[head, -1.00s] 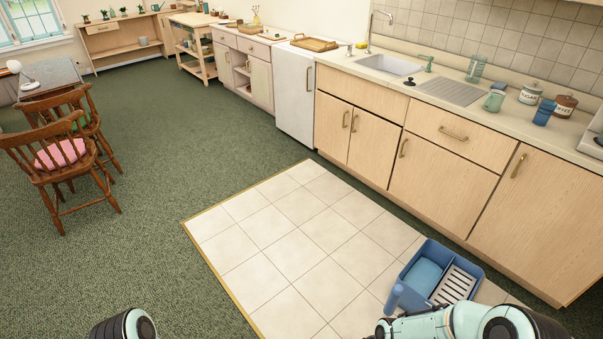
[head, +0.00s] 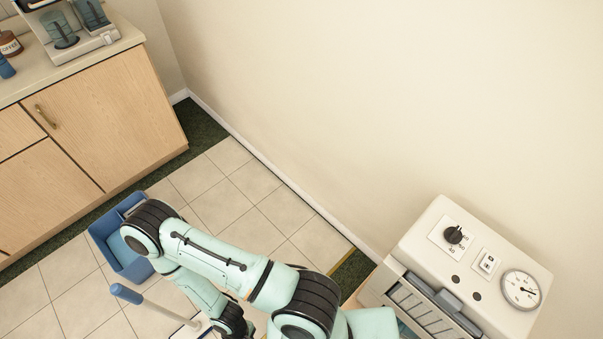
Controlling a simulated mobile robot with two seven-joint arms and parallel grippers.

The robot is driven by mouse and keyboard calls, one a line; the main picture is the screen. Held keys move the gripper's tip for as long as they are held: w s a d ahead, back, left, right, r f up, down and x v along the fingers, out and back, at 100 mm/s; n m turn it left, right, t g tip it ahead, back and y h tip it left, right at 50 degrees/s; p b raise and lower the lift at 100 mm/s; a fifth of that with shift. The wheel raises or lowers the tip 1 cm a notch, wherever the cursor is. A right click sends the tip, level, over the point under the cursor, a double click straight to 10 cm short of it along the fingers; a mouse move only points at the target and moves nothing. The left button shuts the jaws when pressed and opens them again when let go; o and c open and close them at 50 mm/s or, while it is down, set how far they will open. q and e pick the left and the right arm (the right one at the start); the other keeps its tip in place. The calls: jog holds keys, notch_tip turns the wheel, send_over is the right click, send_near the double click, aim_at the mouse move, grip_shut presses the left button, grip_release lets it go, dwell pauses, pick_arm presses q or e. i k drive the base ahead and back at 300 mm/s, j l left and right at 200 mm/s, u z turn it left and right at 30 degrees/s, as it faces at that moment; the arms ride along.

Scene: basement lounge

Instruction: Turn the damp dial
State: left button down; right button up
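A cream appliance (head: 415,238) stands against the wall at the lower right of the head view. A black round dial (head: 453,234) sits on a white plate with markings on its top panel. My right arm folds across the lower middle. The dark end of my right gripper (head: 233,324) is at the bottom edge, well to the left of the dial and apart from it. Its fingers are not clear, so I cannot tell whether it is open. My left gripper is not in view.
Beside the dial are a small switch plate (head: 487,263) and a round gauge (head: 521,290). A blue-handled stick (head: 126,293) stands near my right gripper, by a blue caddy (head: 104,237) on the tiles. Wooden cabinets (head: 90,120) are at left. Bare tile (head: 250,180) lies along the wall.

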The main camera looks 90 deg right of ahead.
aim_at(454, 235)
jog(key=z, duration=4.7)
